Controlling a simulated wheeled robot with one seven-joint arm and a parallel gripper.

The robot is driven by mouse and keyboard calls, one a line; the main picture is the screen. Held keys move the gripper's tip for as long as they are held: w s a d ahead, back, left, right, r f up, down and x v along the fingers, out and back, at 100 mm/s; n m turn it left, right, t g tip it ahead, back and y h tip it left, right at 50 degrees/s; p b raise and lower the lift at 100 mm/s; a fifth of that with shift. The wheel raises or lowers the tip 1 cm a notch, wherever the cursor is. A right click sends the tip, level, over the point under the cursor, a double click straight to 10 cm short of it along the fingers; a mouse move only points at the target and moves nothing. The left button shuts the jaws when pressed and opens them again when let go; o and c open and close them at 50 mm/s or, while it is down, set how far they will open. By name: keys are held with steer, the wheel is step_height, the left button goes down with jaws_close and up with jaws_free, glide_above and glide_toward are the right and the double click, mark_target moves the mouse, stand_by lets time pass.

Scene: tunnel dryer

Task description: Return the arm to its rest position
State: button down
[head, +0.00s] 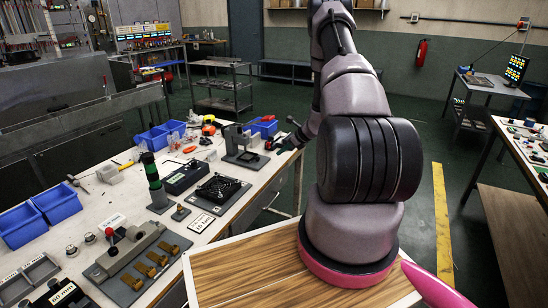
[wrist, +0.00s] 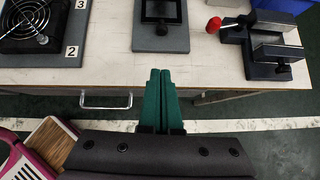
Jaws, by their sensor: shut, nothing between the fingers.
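My gripper (wrist: 159,98) shows in the wrist view as two green fingers pressed together, shut with nothing between them. It points at the front edge of the workbench (wrist: 190,77), and no object touches it there. In the head view my arm rises from its base on the wooden top and reaches up and away.
The bench holds a black fan (head: 218,187), a grey press stand (head: 245,147), blue bins (head: 57,202) and a red-knobbed vise (wrist: 265,45). A drawer handle (wrist: 106,101) sits below its edge. The floor by the yellow stripe (head: 445,225) is clear.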

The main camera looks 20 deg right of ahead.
steer(key=s+a+r+n+g, duration=0.1)
steer(key=s+a+r+n, duration=0.3)
steer(key=r, duration=0.7)
steer(key=s+a+r+n+y, duration=0.1)
steer(key=s+a+r+n, duration=0.35)
steer(key=r, duration=0.75)
steer(key=s+a+r+n+g, duration=0.1)
steer(key=s+a+r+n, duration=0.1)
steer(key=a+r+n, duration=0.65)
steer(key=s+a+r+n+h, duration=0.1)
steer(key=s+r, duration=0.3)
steer(key=s, duration=0.4)
steer(key=s+a+r+n+t+h, duration=0.1)
steer(key=s+r+n, duration=0.3)
steer(key=s, duration=0.5)
steer(key=s+a+r+n+t+h, duration=0.1)
steer(key=s+r+n+h, duration=0.1)
steer(key=s+r, duration=0.4)
steer(key=shift+s+r+n, duration=0.25)
steer(key=shift+s+n, duration=0.25)
steer(key=shift+s, duration=0.75)
